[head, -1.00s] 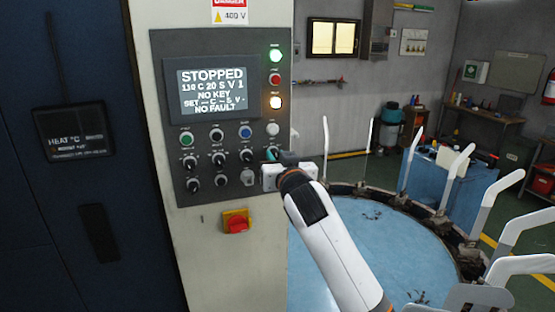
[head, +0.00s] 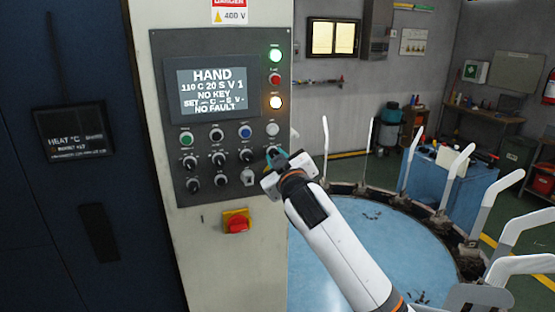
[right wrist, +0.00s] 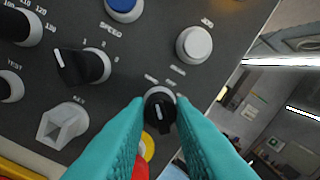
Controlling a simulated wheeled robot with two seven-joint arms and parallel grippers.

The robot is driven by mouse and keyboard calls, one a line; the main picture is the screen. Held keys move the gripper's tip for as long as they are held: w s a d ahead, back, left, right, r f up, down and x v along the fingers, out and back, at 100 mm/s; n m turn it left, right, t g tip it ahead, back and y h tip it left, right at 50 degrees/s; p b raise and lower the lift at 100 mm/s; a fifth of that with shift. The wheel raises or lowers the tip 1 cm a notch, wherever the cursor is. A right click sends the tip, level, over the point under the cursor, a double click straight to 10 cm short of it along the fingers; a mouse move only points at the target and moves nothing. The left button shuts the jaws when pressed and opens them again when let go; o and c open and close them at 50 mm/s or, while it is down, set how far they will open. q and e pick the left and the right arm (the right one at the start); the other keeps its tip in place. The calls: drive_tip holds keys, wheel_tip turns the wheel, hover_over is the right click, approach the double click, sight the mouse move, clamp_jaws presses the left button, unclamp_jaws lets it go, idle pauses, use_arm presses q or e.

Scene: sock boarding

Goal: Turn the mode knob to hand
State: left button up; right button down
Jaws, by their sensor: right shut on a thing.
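The control panel (head: 215,182) is upright on a pale cabinet. Its screen (head: 212,88) reads HAND on the top line, with NO KEY and NO FAULT below. The mode knob (right wrist: 160,112) is black with a white pointer line and sits between the teal fingertips in the right wrist view. My right gripper (head: 275,160) is shut on this knob at the panel's right edge; it also shows in the right wrist view (right wrist: 160,118). In the head view the gripper mostly hides the knob. My left gripper is not in view.
A black speed knob (right wrist: 75,65), a grey key switch (right wrist: 62,125) and a white button (right wrist: 193,44) are close to the fingers. A red and yellow switch (head: 236,222) is below the panel. A blue round table (head: 360,240) with upright white boards stands right.

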idle(0.4)
drive_tip(key=c, duration=1.3)
unclamp_jaws()
drive_tip(key=shift+o, duration=0.2)
drive_tip(key=b+v, duration=0.5)
drive_tip(key=v, duration=0.7)
